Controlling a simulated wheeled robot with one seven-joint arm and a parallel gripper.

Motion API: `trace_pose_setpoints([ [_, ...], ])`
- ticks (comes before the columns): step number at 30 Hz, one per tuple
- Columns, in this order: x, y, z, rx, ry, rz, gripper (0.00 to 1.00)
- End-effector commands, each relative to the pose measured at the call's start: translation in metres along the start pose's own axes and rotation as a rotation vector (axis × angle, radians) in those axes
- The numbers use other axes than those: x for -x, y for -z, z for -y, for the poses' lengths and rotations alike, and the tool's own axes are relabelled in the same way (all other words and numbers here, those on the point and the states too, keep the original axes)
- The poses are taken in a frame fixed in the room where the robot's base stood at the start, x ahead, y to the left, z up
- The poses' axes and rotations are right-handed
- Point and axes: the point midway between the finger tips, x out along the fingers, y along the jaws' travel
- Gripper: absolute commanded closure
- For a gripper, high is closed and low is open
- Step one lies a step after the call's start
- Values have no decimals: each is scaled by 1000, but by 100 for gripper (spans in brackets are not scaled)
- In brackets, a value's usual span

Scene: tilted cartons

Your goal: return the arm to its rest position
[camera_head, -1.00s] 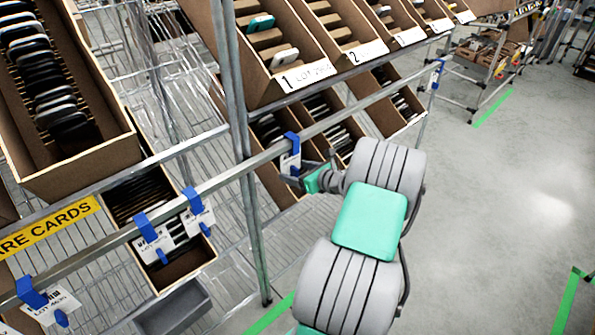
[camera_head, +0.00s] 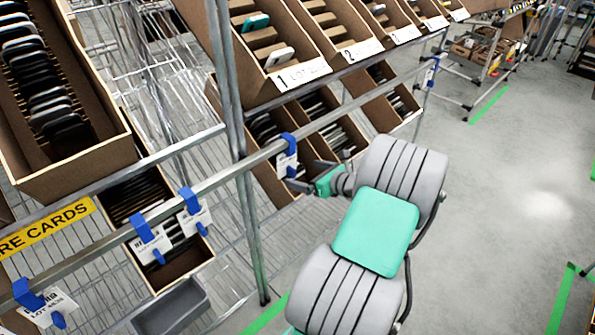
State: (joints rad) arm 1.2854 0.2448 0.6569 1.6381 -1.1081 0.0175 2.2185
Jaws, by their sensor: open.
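My arm, grey with green covers, reaches up from the bottom of the head view. My gripper (camera_head: 309,174) is at its far end, in front of the lower row of tilted cartons (camera_head: 277,186) and just right of a blue clip with a white tag (camera_head: 288,158). Its dark fingers are small in the picture and stand open, with nothing seen between them. Whether a finger touches the tag or the rail cannot be told.
A metal rail (camera_head: 225,177) and an upright post (camera_head: 240,180) stand left of my arm. Upper cartons (camera_head: 262,88) hold a few devices. A long carton (camera_head: 75,165) and a grey bin (camera_head: 170,308) are at left. The floor (camera_head: 510,190) at right is clear.

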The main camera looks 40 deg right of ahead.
Motion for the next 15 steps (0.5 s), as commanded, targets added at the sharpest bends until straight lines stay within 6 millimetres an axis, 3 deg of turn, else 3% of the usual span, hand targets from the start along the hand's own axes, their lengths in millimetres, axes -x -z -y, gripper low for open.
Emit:
trace_pose_setpoints([
  [3, 12, 0, 0, -1, 1, 0, 0],
  [8, 14, 0, 0, 70, 0, 0, 0],
  [12, 14, 11, -11, 423, -55, -31, 0],
  [14, 16, 31, -16, 639, -110, -87, 0],
  [15, 19, 51, -21, 772, -160, -133, 0],
])
